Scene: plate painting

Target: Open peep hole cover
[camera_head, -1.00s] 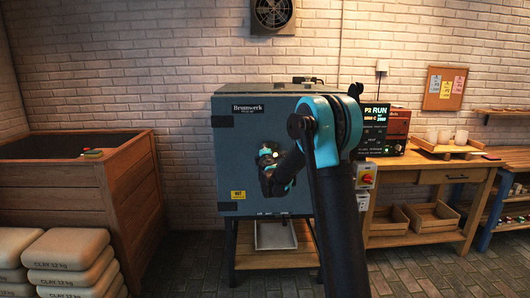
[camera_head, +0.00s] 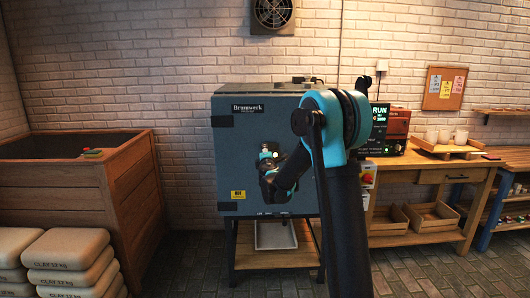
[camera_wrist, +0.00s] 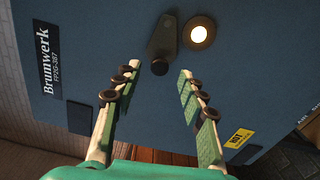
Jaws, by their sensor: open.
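The kiln (camera_head: 245,125) is a blue-grey box with a "Brumwerk" label, and my arm stands in front of it. In the wrist view its face (camera_wrist: 90,30) fills the background. The peep hole cover (camera_wrist: 164,35) is a dark, narrow flap with a round knob at its lower end. The peep hole (camera_wrist: 200,33) glows bright inside a ring, just right of the cover, and is exposed. My gripper (camera_wrist: 160,70) is open. Its fingertips are on either side of the knob, with gaps visible; I cannot tell the depth between them. In the head view my wrist hides most of this spot.
A wooden bin (camera_head: 75,185) and clay bags (camera_head: 70,260) stand left of the kiln. A workbench (camera_head: 440,165) with a controller (camera_head: 388,135) stands right. A yellow "HOT" label (camera_wrist: 238,138) is on the kiln face.

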